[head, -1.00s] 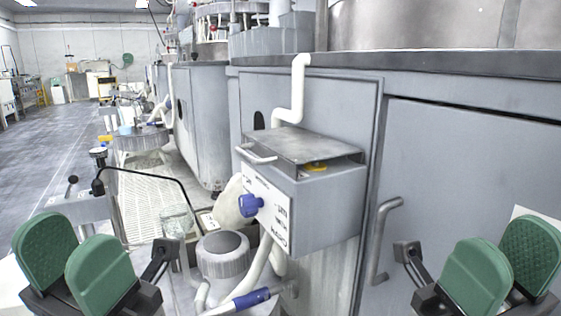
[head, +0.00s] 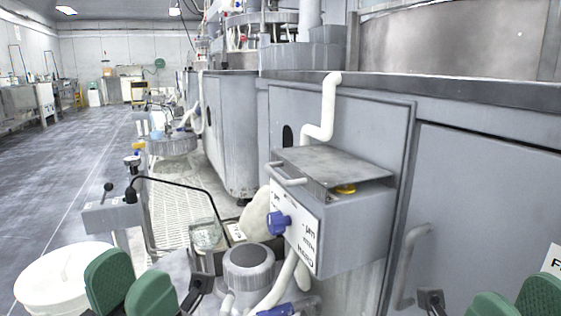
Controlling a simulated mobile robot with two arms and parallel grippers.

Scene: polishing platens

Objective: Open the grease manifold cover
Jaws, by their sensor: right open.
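The grease manifold is a grey box on the front of the grey machine cabinet, with a white lettered panel (head: 297,228) and a blue knob (head: 279,223). Its flat grey cover (head: 330,168) lies over the top, with a pale bar handle (head: 289,181) at its left edge. A gap under the cover shows a yellow round part (head: 345,189). My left gripper (head: 130,287) is open and empty, low and left of the box. My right gripper (head: 515,301) is open at the bottom right, apart from the box and partly cut off by the frame.
A white pipe (head: 329,105) rises behind the box. A cabinet door handle (head: 407,262) stands to its right. A grey-lidded round container (head: 248,262) and hoses stand below left. A white bucket (head: 62,272) is at lower left. The floor (head: 75,175) at left is clear.

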